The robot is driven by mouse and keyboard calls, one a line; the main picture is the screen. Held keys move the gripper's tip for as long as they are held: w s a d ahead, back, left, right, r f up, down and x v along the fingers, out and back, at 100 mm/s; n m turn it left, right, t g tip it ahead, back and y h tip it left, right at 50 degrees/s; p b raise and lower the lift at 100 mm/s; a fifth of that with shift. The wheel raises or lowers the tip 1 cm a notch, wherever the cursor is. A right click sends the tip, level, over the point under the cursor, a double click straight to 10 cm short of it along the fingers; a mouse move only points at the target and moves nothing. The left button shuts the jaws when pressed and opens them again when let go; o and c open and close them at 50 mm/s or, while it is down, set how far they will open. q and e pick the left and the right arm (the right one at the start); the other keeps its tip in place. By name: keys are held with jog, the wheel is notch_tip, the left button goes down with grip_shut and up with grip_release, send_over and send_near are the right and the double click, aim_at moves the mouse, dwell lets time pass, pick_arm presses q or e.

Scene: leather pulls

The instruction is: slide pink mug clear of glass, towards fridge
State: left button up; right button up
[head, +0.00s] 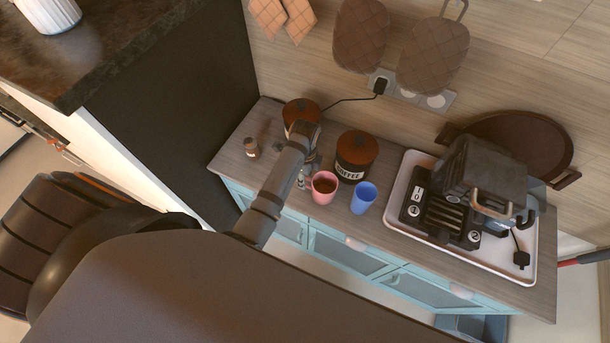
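The pink mug (324,187) stands upright on the wooden counter, near its front edge, with dark content inside. The glass (363,197) is a blue cup just right of the mug, with a small gap between them. My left gripper (303,180) reaches down close beside the mug's left side; whether it touches is unclear. Its fingers are small and partly hidden by my arm, so their opening cannot be made out. My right gripper is not in view. A tall dark-sided unit (170,100) stands left of the counter; I cannot tell whether it is the fridge.
A coffee canister (356,154) stands behind mug and glass, another canister (301,112) further left. A white tray (400,185) with a toaster-like appliance (445,210) fills the right. The counter's front-left part looks bare.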

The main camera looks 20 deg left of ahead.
pick_arm(q)
jog(key=shift+f, duration=0.7)
grip_shut()
jog(key=shift+w+a, duration=0.3)
jog(key=shift+a, duration=2.55)
jog(key=shift+w+a, duration=0.35)
jog(key=shift+a, duration=2.5)
jog(key=shift+w+a, duration=0.3)
jog(key=shift+a, duration=2.55)
grip_release()
